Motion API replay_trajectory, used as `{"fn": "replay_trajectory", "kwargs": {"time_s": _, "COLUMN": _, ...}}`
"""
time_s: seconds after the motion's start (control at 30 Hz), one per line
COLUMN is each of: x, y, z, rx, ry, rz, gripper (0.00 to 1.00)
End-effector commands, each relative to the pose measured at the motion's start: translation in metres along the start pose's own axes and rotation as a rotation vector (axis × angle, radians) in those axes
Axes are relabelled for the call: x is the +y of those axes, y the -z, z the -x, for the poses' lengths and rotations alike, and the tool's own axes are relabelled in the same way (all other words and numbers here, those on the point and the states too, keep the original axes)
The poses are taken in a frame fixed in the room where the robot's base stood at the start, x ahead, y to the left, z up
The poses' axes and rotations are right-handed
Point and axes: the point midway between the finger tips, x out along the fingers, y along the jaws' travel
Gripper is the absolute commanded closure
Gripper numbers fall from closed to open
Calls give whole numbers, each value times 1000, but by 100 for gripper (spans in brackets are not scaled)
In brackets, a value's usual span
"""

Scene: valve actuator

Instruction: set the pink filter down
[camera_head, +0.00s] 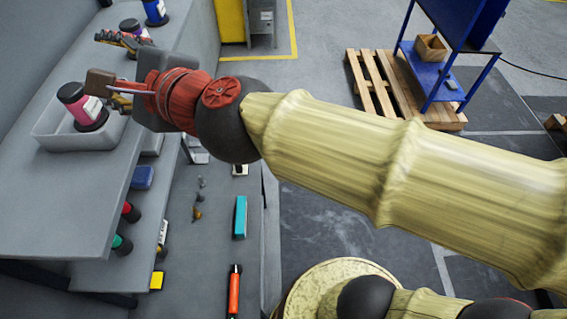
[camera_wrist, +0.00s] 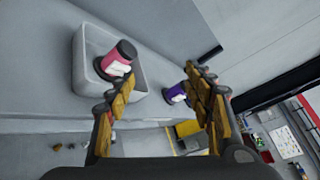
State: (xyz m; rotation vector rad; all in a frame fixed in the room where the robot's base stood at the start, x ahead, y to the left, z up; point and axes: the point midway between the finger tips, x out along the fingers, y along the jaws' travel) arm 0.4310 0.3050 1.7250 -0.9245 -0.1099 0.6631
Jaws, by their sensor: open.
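The pink filter (camera_head: 72,93) has a white label and a dark end. It stands in a light grey tray (camera_head: 50,128) on the upper shelf and looks tilted in the head view. The wrist view shows the pink filter (camera_wrist: 116,66) in the same tray (camera_wrist: 84,82), at the tray's right side. My gripper (camera_head: 106,60) is open and empty, beside and apart from the filter. In the wrist view the fingers of my gripper (camera_wrist: 150,88) are spread wide, with the filter above and left of the gap. The filter's far side is hidden.
A purple bottle (camera_wrist: 174,94) stands on the shelf near my right finger. A blue bottle (camera_head: 155,12) stands farther back. Lower shelves hold several items, including a blue box (camera_head: 142,177). A pallet (camera_head: 385,85) and blue stand (camera_head: 450,50) are on the floor at right.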

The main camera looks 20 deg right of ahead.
Motion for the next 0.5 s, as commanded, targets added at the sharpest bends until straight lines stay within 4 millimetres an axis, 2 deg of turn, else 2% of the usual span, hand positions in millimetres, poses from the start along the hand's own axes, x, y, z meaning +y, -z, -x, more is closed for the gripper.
{"fn": "replay_trajectory", "kwargs": {"time_s": 0.07, "x": 0, "y": 23, "z": 14, "rx": 1, "ry": -34, "rz": 254, "gripper": 48}}
{"fn": "replay_trajectory", "kwargs": {"time_s": 0.17, "x": 16, "y": 58, "z": 33, "rx": 12, "ry": -127, "rz": 586, "gripper": 48}}
{"fn": "replay_trajectory", "kwargs": {"time_s": 0.27, "x": 37, "y": 105, "z": 59, "rx": 40, "ry": -265, "rz": 900, "gripper": 48}}
{"fn": "replay_trajectory", "kwargs": {"time_s": 0.37, "x": 62, "y": 162, "z": 95, "rx": 75, "ry": -453, "rz": 1180, "gripper": 48}}
{"fn": "replay_trajectory", "kwargs": {"time_s": 0.4, "x": 71, "y": 185, "z": 112, "rx": 88, "ry": -540, "rz": 1276, "gripper": 48}}
{"fn": "replay_trajectory", "kwargs": {"time_s": 0.5, "x": 90, "y": 238, "z": 157, "rx": 109, "ry": -759, "rz": 1464, "gripper": 48}}
